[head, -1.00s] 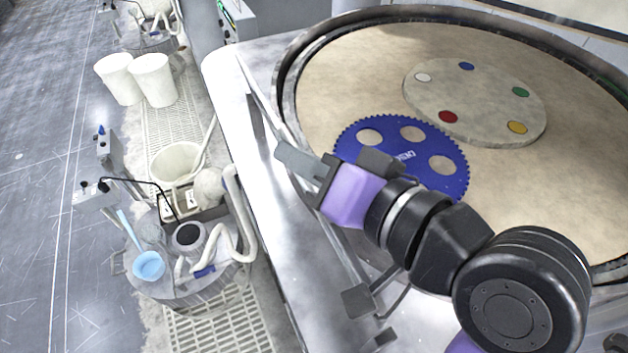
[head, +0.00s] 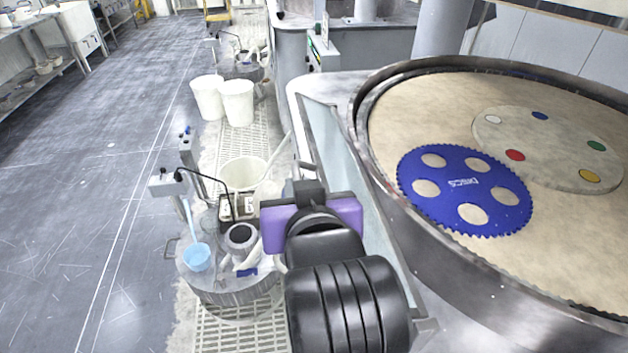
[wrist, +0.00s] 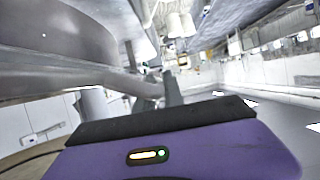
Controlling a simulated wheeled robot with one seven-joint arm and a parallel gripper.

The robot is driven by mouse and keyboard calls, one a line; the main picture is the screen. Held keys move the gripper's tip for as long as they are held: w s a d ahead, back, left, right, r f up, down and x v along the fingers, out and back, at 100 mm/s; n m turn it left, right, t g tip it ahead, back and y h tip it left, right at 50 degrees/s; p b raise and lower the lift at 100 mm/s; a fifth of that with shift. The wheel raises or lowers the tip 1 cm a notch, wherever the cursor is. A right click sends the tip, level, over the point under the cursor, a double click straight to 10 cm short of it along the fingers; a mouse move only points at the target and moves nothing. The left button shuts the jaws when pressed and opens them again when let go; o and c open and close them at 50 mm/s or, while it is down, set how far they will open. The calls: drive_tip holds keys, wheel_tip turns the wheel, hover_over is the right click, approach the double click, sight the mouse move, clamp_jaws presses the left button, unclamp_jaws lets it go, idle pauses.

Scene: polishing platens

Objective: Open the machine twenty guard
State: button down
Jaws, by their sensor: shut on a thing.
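The machine with the round tan platen (head: 420,105) fills the right of the head view. A long, pale, see-through panel, which looks like its guard (head: 343,160), runs along the machine's left side with its broad face showing. My gripper (head: 308,172) is at the panel's outer left edge, out over the walkway side. It is shut on what looks like the guard's edge or handle; my own wrist hides the contact. In the wrist view, my gripper (wrist: 168,88) shows small beyond the purple housing, and the grip is unclear. I see no machine number.
A blue toothed disc (head: 455,183) and a pale disc with coloured spots (head: 545,165) lie on the platen. Left of my arm stand a drum with hoses (head: 225,285), a white bucket (head: 243,172) and two white bins (head: 238,102). The floor at far left is clear.

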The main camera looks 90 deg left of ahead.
drive_tip(key=shift+s+f, duration=0.2)
drive_tip(key=shift+f, duration=0.35)
drive_tip(key=shift+s+f, duration=0.2)
drive_tip(key=shift+f, duration=0.35)
drive_tip(key=c, duration=1.5)
unclamp_jaws()
drive_tip(key=shift+o, duration=0.2)
drive_tip(key=shift+d, duration=0.1)
drive_tip(key=b+v, duration=0.1)
drive_tip(key=v, duration=0.6)
drive_tip(key=shift+d+r, duration=0.15)
drive_tip(key=shift+d, duration=0.15)
drive_tip(key=shift+c, duration=0.4)
